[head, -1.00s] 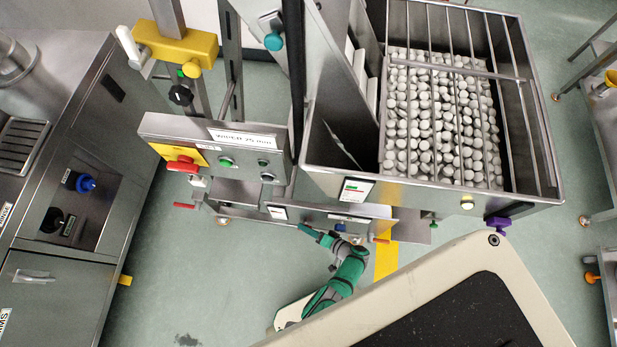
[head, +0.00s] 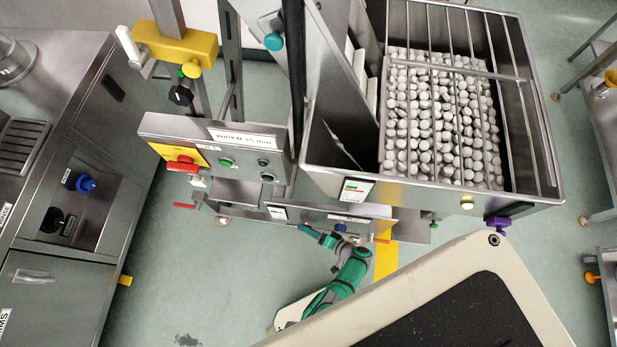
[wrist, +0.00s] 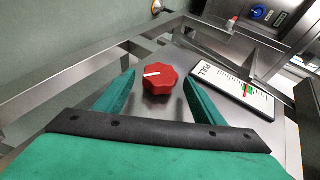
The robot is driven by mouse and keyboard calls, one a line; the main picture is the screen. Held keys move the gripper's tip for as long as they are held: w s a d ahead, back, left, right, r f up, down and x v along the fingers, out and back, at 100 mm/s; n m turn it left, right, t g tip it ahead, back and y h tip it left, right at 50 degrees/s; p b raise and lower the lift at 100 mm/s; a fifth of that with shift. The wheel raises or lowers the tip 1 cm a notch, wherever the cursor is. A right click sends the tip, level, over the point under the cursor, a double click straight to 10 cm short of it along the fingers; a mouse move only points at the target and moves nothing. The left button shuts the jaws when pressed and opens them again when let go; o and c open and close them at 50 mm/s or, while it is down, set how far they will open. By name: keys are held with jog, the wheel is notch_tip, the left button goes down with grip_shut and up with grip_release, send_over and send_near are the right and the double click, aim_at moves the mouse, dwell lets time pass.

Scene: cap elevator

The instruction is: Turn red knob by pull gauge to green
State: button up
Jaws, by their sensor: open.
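In the wrist view a red lobed knob (wrist: 161,79) with a white pointer line sits on a steel panel. The pointer aims to the left. To its right is a white gauge (wrist: 235,83) marked "PULL", with a green zone and a red needle near its lower right end. My gripper (wrist: 158,85) is open, its two green fingers on either side of the knob; I cannot tell whether they touch it. In the head view my gripper (head: 304,228) is small at the machine's lower front, and the red knob cannot be made out there.
The steel cap hopper (head: 530,110) with bars stands above right. A control panel (head: 215,142) with a red switch is up left. A small red handle (head: 186,205) sticks out left of my gripper. Open floor (head: 215,280) lies below left.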

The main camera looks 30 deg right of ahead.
jog(key=v, duration=0.9)
jog(key=shift+s+r, duration=0.2)
jog(key=shift+s, duration=0.1)
jog(key=shift+d, duration=0.1)
